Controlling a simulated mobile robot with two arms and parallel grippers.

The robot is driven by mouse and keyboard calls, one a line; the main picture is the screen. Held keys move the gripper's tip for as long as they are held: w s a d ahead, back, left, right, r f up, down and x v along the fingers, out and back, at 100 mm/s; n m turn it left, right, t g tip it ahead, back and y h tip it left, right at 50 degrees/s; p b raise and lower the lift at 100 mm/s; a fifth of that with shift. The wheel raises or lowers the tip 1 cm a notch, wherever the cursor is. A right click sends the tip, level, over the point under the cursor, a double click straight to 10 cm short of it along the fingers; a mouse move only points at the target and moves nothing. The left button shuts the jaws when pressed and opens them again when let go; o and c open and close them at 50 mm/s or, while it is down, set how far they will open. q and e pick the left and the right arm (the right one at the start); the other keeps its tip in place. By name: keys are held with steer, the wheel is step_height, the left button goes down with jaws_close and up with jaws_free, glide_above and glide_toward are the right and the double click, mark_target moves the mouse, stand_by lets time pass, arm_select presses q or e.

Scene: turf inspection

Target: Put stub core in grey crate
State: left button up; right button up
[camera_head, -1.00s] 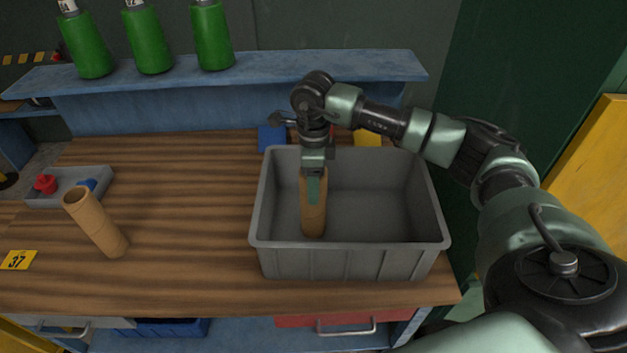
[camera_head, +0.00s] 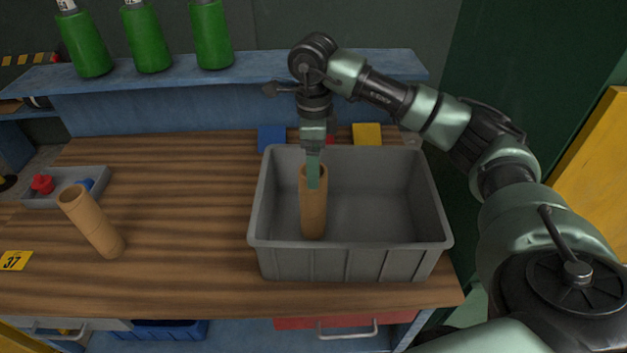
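A brown cardboard core (camera_head: 313,215) stands upright inside the grey crate (camera_head: 345,262), near its left wall. My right gripper (camera_head: 313,172) points down at the core's top end, with a green finger overlapping the rim. The finger gap is seen edge-on, but the core has stayed down while the gripper rose, so it appears let go. A second brown core (camera_head: 92,222) stands on the wooden table to the left of the crate, looking tilted in this view. My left gripper is not in view.
A small grey tray (camera_head: 60,195) with red and blue pieces lies at the far left. A yellow tag (camera_head: 14,261) marked 37 lies at the left front. The table's middle is clear.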

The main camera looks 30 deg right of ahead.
step_height(320, 180, up, 6)
steer(key=b, duration=0.1)
